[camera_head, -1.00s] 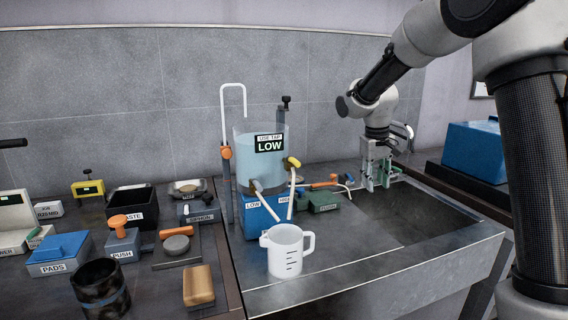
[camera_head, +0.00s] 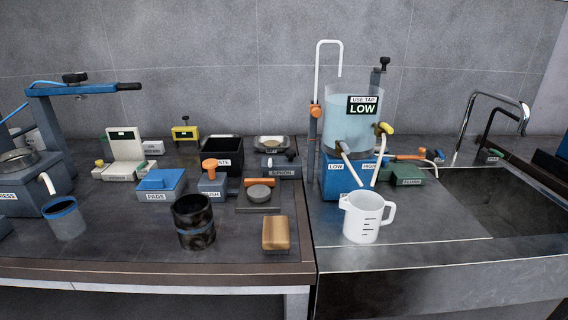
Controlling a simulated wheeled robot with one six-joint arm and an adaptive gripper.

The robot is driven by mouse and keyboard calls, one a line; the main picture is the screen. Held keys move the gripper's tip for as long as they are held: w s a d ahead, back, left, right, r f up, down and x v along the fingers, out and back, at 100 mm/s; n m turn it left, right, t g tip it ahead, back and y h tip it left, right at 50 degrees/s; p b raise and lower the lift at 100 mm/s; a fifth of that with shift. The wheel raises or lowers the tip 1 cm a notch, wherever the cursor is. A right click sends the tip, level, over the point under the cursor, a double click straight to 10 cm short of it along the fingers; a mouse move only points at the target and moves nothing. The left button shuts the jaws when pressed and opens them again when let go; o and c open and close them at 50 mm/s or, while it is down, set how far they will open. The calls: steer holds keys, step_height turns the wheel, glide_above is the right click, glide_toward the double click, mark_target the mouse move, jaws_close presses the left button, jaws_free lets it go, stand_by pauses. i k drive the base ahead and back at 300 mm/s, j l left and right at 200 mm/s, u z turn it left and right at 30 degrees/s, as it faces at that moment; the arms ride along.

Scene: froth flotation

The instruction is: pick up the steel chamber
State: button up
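An open-topped dark, mottled, shiny cylinder (camera_head: 194,224) stands upright on the left bench, near its front edge. It looks most like the steel chamber, though it bears no readable label. A grey cup with a blue rim (camera_head: 66,222) stands farther left on the same bench. My gripper and arm are out of view, so I cannot tell the gripper's state.
A tan block (camera_head: 276,233) lies right of the cylinder. The blue PADS box (camera_head: 161,184) and PUSH device (camera_head: 212,184) stand behind it. A white measuring jug (camera_head: 362,220) is by the sink (camera_head: 500,205). Bare bench (camera_head: 125,243) lies between cup and cylinder.

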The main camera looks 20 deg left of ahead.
mark_target(195, 221)
steer(key=u, duration=1)
steer(key=j+u, duration=0.2)
steer(key=j, duration=0.3)
steer(key=j+u, duration=0.25)
steer(key=j, duration=0.2)
steer(key=i+j+u, duration=0.2)
steer(key=j, duration=0.8)
